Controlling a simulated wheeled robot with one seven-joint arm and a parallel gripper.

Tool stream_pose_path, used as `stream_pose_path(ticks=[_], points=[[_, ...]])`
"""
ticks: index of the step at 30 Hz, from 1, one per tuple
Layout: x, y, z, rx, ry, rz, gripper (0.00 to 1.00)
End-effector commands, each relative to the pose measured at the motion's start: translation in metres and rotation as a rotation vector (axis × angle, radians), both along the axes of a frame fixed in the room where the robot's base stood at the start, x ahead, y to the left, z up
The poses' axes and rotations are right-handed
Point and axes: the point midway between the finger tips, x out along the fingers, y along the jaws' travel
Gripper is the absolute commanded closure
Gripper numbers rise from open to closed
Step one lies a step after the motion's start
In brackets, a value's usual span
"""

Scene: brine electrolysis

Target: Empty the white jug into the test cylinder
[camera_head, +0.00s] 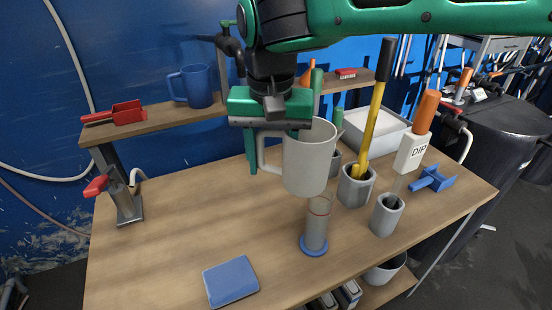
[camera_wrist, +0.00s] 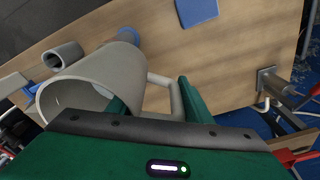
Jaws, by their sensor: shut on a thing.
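The white jug (camera_head: 309,160) is held by its handle in my gripper (camera_head: 270,134), above the table. In the head view it is close to upright, above and partly overlapping the test cylinder (camera_head: 316,228). The cylinder is clear, has a red ring near its top and stands upright on a blue base (camera_head: 313,246). In the wrist view the jug (camera_wrist: 90,85) is at the left, with its handle between the green fingers of my gripper (camera_wrist: 158,100). The cylinder is mostly hidden there behind the jug. The jug's contents cannot be seen.
A grey pot (camera_head: 356,186) with a yellow-handled tool and a smaller grey cup (camera_head: 386,215) stand right of the cylinder. A blue pad (camera_head: 230,281) lies front left.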

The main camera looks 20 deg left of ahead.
Motion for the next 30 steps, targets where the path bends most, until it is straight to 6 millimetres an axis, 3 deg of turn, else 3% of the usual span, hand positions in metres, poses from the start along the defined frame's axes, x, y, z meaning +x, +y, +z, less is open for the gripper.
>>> stream_pose_path(ticks=[17,30], points=[[-0.001,0.007,0.005,0.198,0.069,-0.006,0.93],[-0.006,0.02,0.011,0.475,0.167,-0.007,0.93]])
